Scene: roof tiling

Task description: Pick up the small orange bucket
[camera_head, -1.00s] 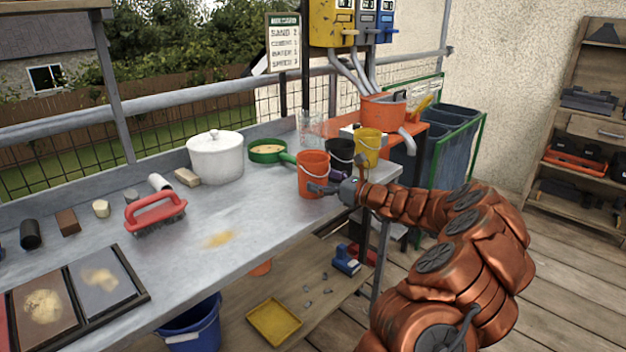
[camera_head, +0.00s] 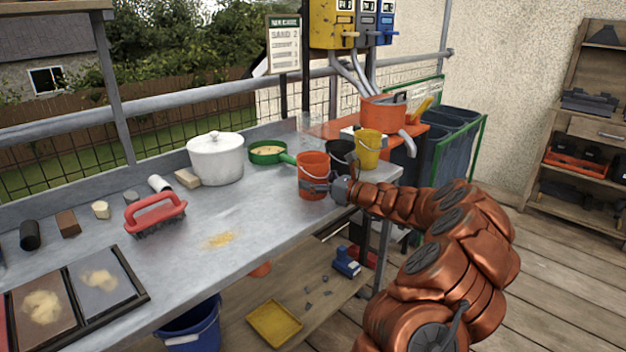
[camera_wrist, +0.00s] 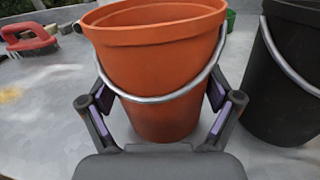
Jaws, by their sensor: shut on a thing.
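The small orange bucket (camera_head: 313,170) stands upright on the grey workbench, near its right end. It fills the middle of the wrist view (camera_wrist: 155,70), with its wire handle hanging down across the front. My gripper (camera_head: 318,187) is at the bucket's side, and in the wrist view its two fingers (camera_wrist: 163,100) sit on either side of the bucket, shut on it below the rim. The inside of the bucket is mostly hidden. I cannot see any gap between the bucket and the bench.
A black bucket (camera_head: 340,152) stands close to the right, with a yellow bucket (camera_head: 368,150) beyond it. A green sieve (camera_head: 268,152) and a white lidded pot (camera_head: 216,158) are behind and left. A red brush (camera_head: 155,212) lies farther left.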

